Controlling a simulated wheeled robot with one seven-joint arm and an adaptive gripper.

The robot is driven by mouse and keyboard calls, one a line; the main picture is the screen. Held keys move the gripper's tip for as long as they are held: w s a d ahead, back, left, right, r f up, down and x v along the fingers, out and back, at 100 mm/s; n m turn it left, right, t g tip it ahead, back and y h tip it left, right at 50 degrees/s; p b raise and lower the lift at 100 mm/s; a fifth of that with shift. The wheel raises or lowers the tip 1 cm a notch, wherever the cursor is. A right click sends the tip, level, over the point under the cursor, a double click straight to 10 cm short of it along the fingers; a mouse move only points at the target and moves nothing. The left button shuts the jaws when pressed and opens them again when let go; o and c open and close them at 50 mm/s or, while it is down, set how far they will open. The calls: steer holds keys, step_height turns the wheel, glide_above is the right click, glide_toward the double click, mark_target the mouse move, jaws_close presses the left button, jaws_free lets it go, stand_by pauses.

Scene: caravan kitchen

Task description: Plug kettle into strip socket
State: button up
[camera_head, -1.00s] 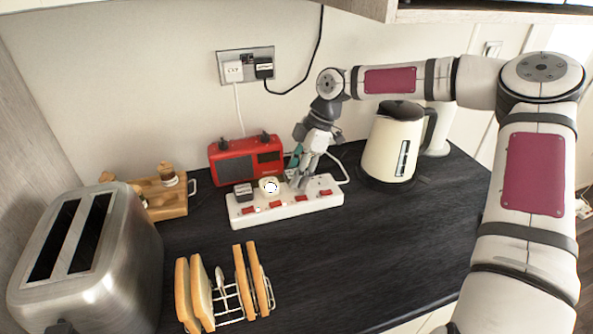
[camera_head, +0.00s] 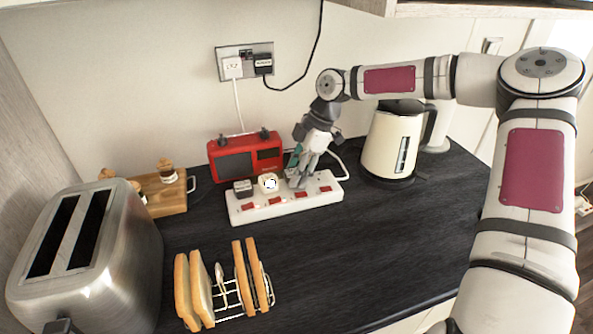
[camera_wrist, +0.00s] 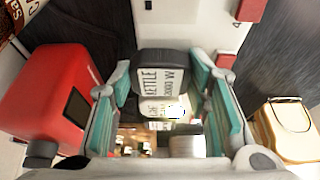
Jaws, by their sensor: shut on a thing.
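My gripper (camera_head: 300,180) points down at the white strip socket (camera_head: 240,214), between the plugs in its left part and its bare right end. In the wrist view my gripper (camera_wrist: 168,85) is shut on a black plug (camera_wrist: 163,78) with a white label reading KETTLE. The strip also shows behind the plug (camera_wrist: 185,25). In the head view the fingers hide the plug, and I cannot tell whether its pins are in a socket.
A dark plug (camera_head: 243,187) and a white plug (camera_head: 268,182) sit in the strip's left part. A red radio (camera_head: 232,160) stands close behind. A toaster (camera_head: 110,265), toast rack (camera_head: 232,298) and wooden board (camera_head: 165,195) are left. The front right worktop is clear.

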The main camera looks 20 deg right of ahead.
steer(key=shift+s+f, duration=0.25)
steer(key=shift+f, duration=0.55)
steer(key=shift+c, duration=1)
steer(key=o, duration=1.6)
steer(key=shift+w+a+f, duration=0.15)
steer(key=shift+w, duration=0.1)
steer(key=shift+d+r, duration=0.2)
steer(key=shift+r, duration=0.1)
steer(key=shift+v, duration=3.95)
